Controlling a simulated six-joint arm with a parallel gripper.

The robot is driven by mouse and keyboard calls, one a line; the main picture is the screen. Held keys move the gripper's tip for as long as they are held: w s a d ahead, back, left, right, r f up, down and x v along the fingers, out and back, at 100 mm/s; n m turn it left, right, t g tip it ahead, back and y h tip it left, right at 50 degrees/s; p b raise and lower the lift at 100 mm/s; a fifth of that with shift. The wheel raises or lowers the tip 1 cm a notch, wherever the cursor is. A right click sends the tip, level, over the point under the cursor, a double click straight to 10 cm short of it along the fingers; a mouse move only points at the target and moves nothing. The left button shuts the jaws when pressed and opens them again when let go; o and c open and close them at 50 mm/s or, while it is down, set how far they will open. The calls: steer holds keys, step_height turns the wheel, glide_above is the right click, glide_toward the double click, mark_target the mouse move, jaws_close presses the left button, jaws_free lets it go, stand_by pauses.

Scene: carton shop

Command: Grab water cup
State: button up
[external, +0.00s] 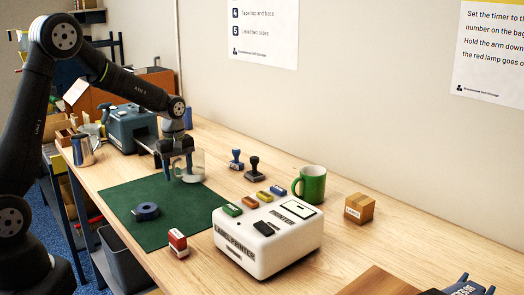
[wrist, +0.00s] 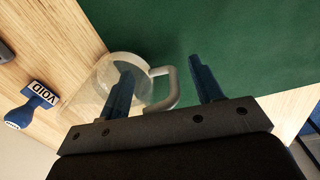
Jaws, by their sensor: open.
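The water cup (external: 197,166) is a clear, see-through mug standing at the far edge of the green mat. In the wrist view the cup (wrist: 104,72) shows its round rim and a pale handle (wrist: 168,88) pointing right. My gripper (external: 178,168) is open, pointing down right at the cup. In the wrist view my gripper (wrist: 160,64) has its left finger overlapping the cup's wall and its right finger beyond the handle, so the handle appears between them. I cannot tell whether either finger touches the cup. The far side of the cup is partly hidden.
Two stamps (external: 254,168) stand behind.

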jaws_close()
steer(key=shift+r, duration=0.15)
stand_by(0.4)
steer(key=shift+r, duration=2)
steer(key=s+d+r, duration=0.5)
steer(key=s+r, duration=0.1)
steer(key=s, duration=0.4)
steer(key=shift+s+d+r, duration=0.15)
steer(key=shift+r, duration=0.2)
stand_by(1.4)
